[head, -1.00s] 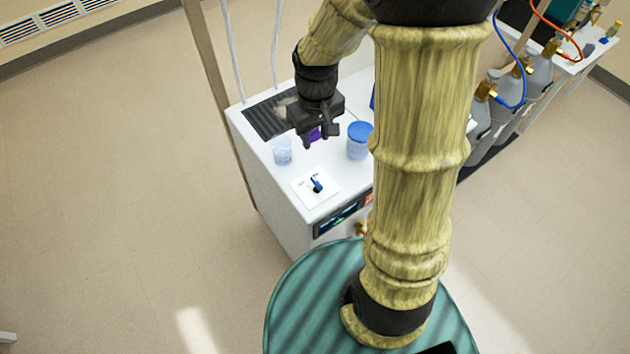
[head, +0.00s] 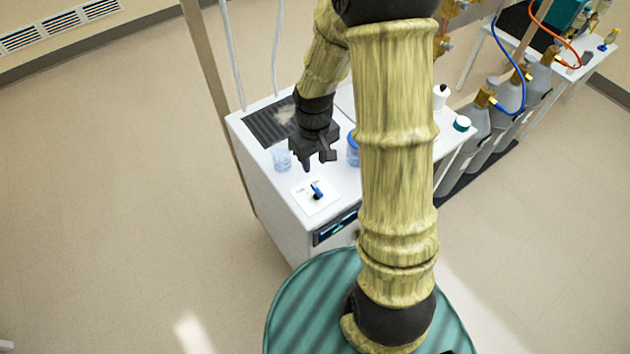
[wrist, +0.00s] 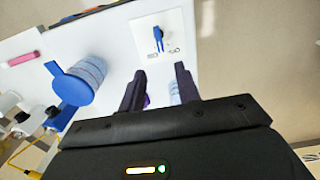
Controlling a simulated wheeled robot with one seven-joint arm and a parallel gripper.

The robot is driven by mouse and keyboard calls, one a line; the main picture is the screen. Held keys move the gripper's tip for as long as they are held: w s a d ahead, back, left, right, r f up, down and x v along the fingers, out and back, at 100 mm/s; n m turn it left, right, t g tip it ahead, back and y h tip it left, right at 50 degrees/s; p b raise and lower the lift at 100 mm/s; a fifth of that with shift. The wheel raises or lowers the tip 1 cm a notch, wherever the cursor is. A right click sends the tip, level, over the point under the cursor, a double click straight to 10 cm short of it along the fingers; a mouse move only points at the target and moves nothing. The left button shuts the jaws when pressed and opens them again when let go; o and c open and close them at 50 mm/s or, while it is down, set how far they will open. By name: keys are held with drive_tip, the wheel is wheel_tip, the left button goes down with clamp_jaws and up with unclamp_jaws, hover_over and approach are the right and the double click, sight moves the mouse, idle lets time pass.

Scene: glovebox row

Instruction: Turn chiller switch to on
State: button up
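The chiller (head: 265,190) is a white box with a dark vent grille and a front display. Its switch (head: 317,190) is a small blue and black handle on a white square plate on the top, near the front edge. In the wrist view the switch (wrist: 158,36) stands beyond the fingertips, with two small labels by it that I cannot read. I cannot tell which label it points to. My gripper (head: 318,163) hangs just behind the switch, apart from it. In the wrist view my gripper (wrist: 159,78) has its fingers spread with nothing held.
A jar with a blue lid (wrist: 72,84) stands close beside my gripper, and a clear beaker (head: 281,158) stands on its other side. A little of a purple thing (wrist: 147,101) shows between the fingers, lower down. Grey gas cylinders (head: 475,125) stand at the right.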

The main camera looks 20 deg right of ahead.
sight(315, 185)
wheel_tip(315, 185, down, 11)
drive_tip(key=shift+r+p, duration=0.15)
drive_tip(key=shift+p, duration=0.25)
clamp_jaws()
